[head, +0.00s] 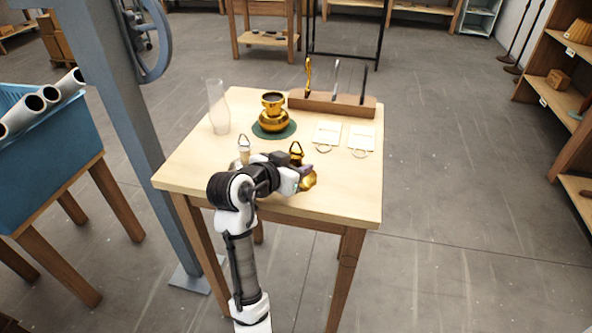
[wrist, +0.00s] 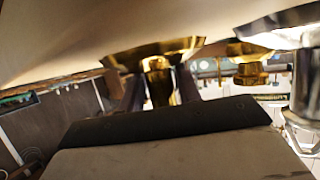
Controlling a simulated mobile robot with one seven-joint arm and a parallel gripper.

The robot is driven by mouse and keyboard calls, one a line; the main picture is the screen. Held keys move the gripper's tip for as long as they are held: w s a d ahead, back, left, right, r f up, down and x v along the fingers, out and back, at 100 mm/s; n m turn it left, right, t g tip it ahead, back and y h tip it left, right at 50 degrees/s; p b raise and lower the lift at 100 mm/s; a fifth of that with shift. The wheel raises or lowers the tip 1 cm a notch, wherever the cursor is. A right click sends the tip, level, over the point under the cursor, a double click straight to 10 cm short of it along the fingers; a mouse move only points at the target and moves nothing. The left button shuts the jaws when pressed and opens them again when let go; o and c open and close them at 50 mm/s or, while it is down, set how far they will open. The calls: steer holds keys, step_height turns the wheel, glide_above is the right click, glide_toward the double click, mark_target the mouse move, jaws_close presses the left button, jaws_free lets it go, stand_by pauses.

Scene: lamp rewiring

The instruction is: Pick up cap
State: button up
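A shiny brass piece, which I take to be the cap (head: 308,181), is at the end of my gripper (head: 299,175) over the front right of the table. In the wrist view the cap (wrist: 156,75) has a wide flange and a narrow stem. The dark fingers of my gripper (wrist: 160,88) lie close on both sides of the stem and appear shut on it. I cannot tell whether the cap is clear of the table. A brass fitting with a triangular loop (head: 296,153) stands just behind my gripper. A silvery fitting with a loop (head: 244,146) stands to the left.
The wooden table (head: 345,190) also holds a brass lamp body (head: 273,119) on a green mat (head: 258,131), a glass chimney (head: 217,108), a wooden tool rack (head: 335,106) and two white tags (head: 326,134). A grey-blue post (head: 115,110) stands left. The table's front right is bare.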

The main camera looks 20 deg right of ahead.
jaws_close()
steer(key=shift+r, duration=0.1)
step_height(320, 180, up, 20)
stand_by(0.6)
